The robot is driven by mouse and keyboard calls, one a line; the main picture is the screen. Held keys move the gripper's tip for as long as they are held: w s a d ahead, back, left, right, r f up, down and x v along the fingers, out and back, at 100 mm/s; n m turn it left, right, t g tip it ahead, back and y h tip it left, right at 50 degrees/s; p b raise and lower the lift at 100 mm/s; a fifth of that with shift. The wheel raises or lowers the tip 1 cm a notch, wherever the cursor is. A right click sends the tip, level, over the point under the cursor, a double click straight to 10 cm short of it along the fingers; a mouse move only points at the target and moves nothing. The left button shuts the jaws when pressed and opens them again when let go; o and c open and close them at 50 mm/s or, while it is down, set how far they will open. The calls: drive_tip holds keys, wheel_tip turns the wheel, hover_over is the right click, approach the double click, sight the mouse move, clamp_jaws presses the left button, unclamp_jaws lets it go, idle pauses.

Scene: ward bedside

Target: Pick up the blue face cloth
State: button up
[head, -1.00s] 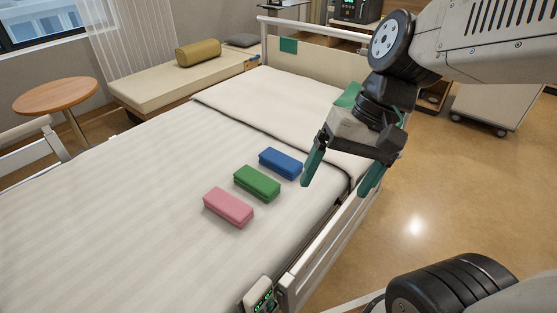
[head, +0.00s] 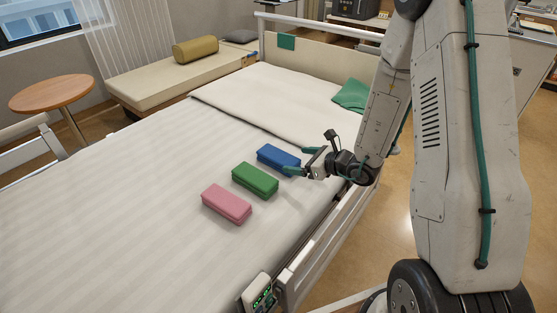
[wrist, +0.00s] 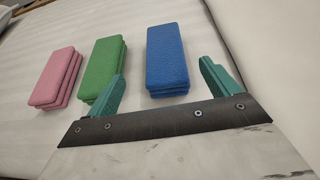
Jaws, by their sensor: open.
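The blue face cloth (head: 278,158) is a folded block on the bed, at the right end of a row of three. In the wrist view the blue cloth (wrist: 167,60) lies just ahead of my gripper, between the lines of its two fingers. My gripper (head: 299,161) is open with green fingertips, low over the bed at the blue cloth's right end. In the wrist view the gripper (wrist: 163,82) holds nothing. I cannot tell whether a fingertip touches the cloth.
A green cloth (head: 255,180) and a pink cloth (head: 226,203) lie beside the blue one, with small gaps. The bed rail (head: 318,245) runs under my arm. A crumpled green fabric (head: 351,95) lies near the headboard. The bed's left part is clear.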

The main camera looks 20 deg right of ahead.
sight(286, 159)
drive_tip(key=shift+w+d+f+m, duration=0.15)
drive_tip(key=shift+d+f+m, duration=0.15)
drive_tip(key=shift+f, duration=0.25)
drive_tip(key=shift+w+a+f+h, duration=0.15)
drive_tip(key=shift+w+f+h, duration=0.05)
drive_tip(key=shift+w+h, duration=0.1)
drive_tip(key=x, duration=0.7)
drive_tip(key=shift+a+r, duration=0.15)
drive_tip(key=shift+r, duration=0.2)
drive_tip(key=c, duration=1.1)
